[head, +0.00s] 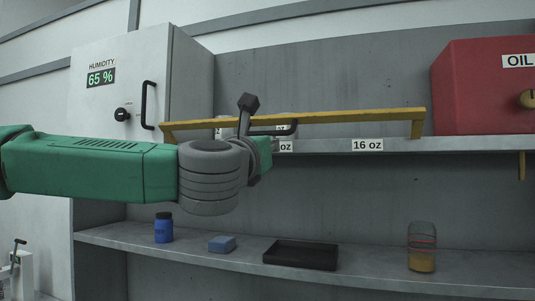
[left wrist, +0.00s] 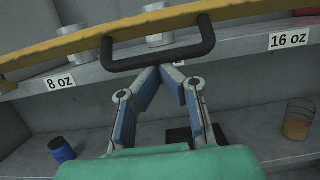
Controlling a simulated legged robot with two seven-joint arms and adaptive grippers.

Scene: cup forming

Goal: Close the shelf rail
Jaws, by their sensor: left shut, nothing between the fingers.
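The yellow shelf rail (head: 340,116) runs along the front of the upper shelf and tilts slightly in the picture. Its black handle (head: 272,132) is partly hidden by my left wrist. In the left wrist view the rail (left wrist: 110,33) crosses the top, with the U-shaped handle (left wrist: 150,60) below it. My left gripper (left wrist: 168,70) is shut and empty, its fingertips right at the handle's bar; I cannot tell whether they touch it. In the head view my fingers are hidden behind the wrist. My right gripper is not in view.
Pale cups (left wrist: 158,32) stand behind the rail, above size labels. A red oil box (head: 485,90) is at the right, a humidity cabinet (head: 135,90) at the left. The lower shelf (head: 350,280) holds a blue bottle (head: 164,228), blue sponge (head: 222,244), black tray (head: 300,254) and jar (head: 421,250).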

